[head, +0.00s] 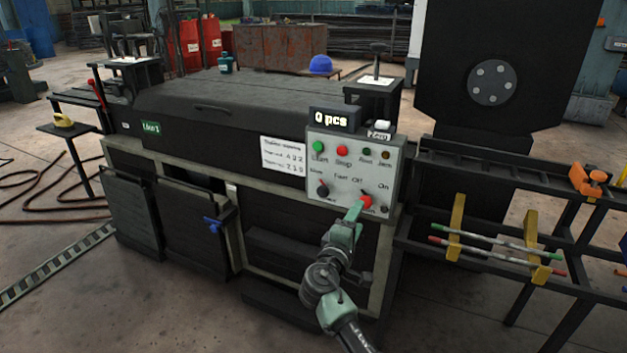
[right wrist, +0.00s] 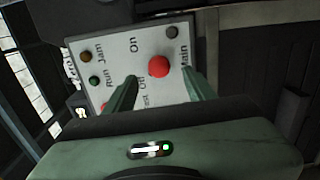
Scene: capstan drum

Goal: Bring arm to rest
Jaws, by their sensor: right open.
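My right gripper (head: 357,209) is at the lower right of the grey control panel (head: 338,166) on the dark machine. It is open, with its tips close to the red main switch (head: 366,200). In the right wrist view the red switch (right wrist: 159,66) shows as a round knob between and just beyond the two fingers of my right gripper (right wrist: 161,88). I cannot tell whether a finger touches it. The words Off, On and Main stand around it. The switch's pointing direction is not clear. My left gripper is not in view.
The panel also has a green start button (head: 317,147), a red stop button (head: 343,150) and a black knob (head: 322,190). A counter (head: 332,117) reads 0 pcs. A black rack (head: 490,262) with rods stands to the right. Open floor lies at the front left.

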